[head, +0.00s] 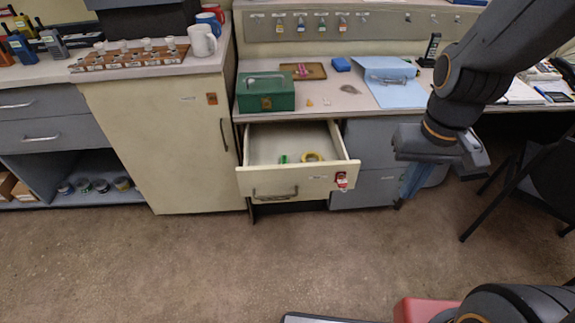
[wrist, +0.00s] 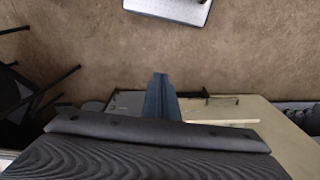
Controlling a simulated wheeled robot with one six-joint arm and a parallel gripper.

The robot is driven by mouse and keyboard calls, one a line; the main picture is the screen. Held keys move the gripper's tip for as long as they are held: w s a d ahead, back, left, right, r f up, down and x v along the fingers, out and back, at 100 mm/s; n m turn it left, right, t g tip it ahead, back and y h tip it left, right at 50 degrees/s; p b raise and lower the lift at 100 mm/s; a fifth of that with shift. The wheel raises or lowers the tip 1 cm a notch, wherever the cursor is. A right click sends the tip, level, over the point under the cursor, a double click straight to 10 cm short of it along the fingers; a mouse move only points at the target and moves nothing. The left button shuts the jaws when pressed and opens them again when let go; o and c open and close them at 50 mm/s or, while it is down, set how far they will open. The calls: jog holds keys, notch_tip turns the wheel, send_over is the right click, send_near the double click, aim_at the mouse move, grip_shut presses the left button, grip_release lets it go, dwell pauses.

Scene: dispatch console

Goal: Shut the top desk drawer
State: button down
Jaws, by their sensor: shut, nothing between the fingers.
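The top desk drawer (head: 297,179) is cream, with a dark bar handle (head: 275,194) and a red tag hanging at its right front. It stands pulled out from the desk in the head view, with a green item and a yellow roll inside. In the wrist view the drawer (wrist: 222,122) shows only in part, beyond my gripper's body. My gripper (head: 401,201) is shut and empty, pointing down to the right of the drawer front, apart from it. Its fingers also show in the wrist view (wrist: 160,78).
A cream cabinet (head: 160,140) stands left of the drawer. A black chair (head: 535,170) is at the right. The brown floor (head: 190,265) before the drawer is clear.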

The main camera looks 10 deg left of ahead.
jog(key=w+a+f+n+t+p, duration=0.1)
jog(key=w+a+f+n, duration=0.1)
jog(key=w+a+n, duration=0.15)
jog(key=n+t+y+p, duration=0.3)
jog(key=n+y+p, duration=0.3)
jog(key=n, duration=0.9)
send_near(256, 176)
notch_tip(256, 176, down, 4)
jog(key=s+a, duration=0.1)
jog(key=s, duration=0.2)
jog(key=w, duration=0.1)
jog(key=w+a+p, duration=0.1)
jog(key=w, duration=0.1)
jog(key=shift+w+r, duration=0.25)
jog(key=shift+w, duration=0.05)
jog(key=shift+w+a+f, duration=0.1)
jog(key=shift+w+a, duration=0.05)
jog(key=shift+w, duration=0.3)
